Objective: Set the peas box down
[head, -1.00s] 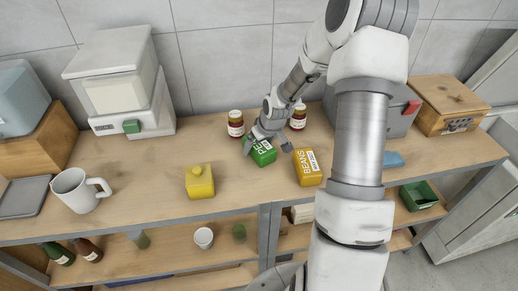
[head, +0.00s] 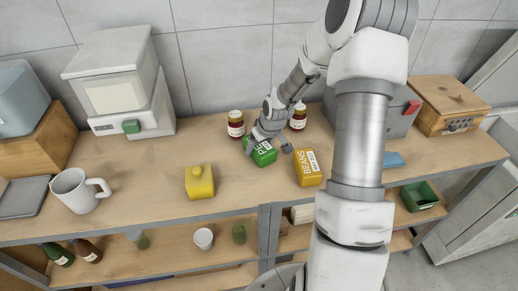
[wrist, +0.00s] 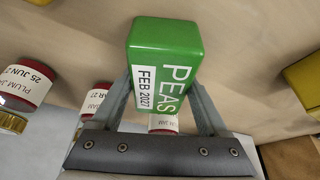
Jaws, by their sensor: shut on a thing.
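The green peas box (head: 263,153) is at the middle of the wooden worktop, between the jam jars and the beans box. My gripper (head: 268,143) reaches down over it from behind. In the wrist view the peas box (wrist: 166,55) sits between my two fingers (wrist: 160,105), which are shut on its sides. Its label reads PEAS, FEB 2027. The box is at or very near the worktop; I cannot tell whether its underside touches.
The yellow beans box (head: 308,167) stands close on the right. Jam jars (head: 236,123) (head: 298,117) stand behind on both sides. A yellow container (head: 199,181) is at the front left.

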